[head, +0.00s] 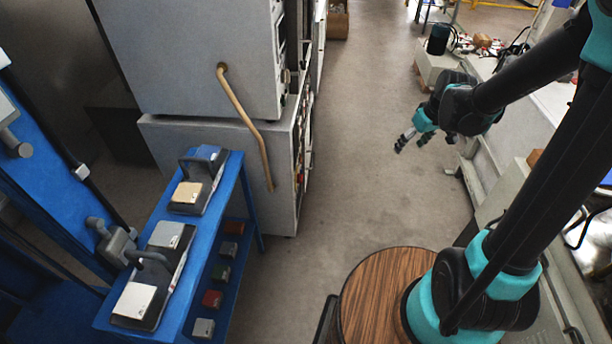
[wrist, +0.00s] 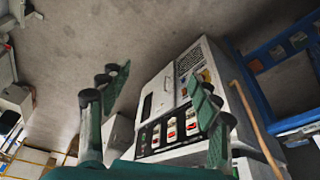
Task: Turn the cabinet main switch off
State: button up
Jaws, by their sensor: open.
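The grey cabinet (head: 215,60) stands left of the middle in the head view, with its control face turned to the right and seen edge-on. In the wrist view the cabinet (wrist: 160,92) shows its front, tilted. A dark panel on it carries several red-and-white switch units (wrist: 172,131). I cannot tell which is the main switch or how it is set. My right finger covers part of the panel. My gripper (head: 411,142) is open and empty over the floor, right of the cabinet and apart from it.
A blue rack (head: 237,160) with tile holders stands at the left front. A tan bar (head: 245,125) runs down the cabinet's side. A bench with equipment (head: 440,65) lines the right. A round wooden top (head: 385,285) is at the front. The floor between is clear.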

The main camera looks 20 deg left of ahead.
jog(key=w+a+f+n+g, duration=0.1)
jog(key=w+a+f+n, duration=0.3)
jog(key=w+a, duration=0.4)
jog(key=n+g+y, duration=0.2)
jog(key=n+g, duration=0.1)
jog(key=n, duration=0.6)
send_over(302, 178)
jog(key=w+d, duration=0.2)
jog(key=d, duration=0.5)
notch_tip(302, 178, down, 18)
jog(key=x, duration=1.7)
jog(key=shift+d, duration=0.1)
jog(key=shift+r, duration=0.1)
jog(key=shift+c, duration=0.3)
jog(key=c, duration=1.1)
jog(key=shift+s+t, duration=0.45)
jog(key=shift+t, duration=0.65)
jog(key=shift+s+d+n+t+y, duration=0.15)
jog(key=shift+n+t+y, duration=0.15)
jog(key=shift+t+y, duration=0.55)
jog(key=shift+t+h, duration=0.25)
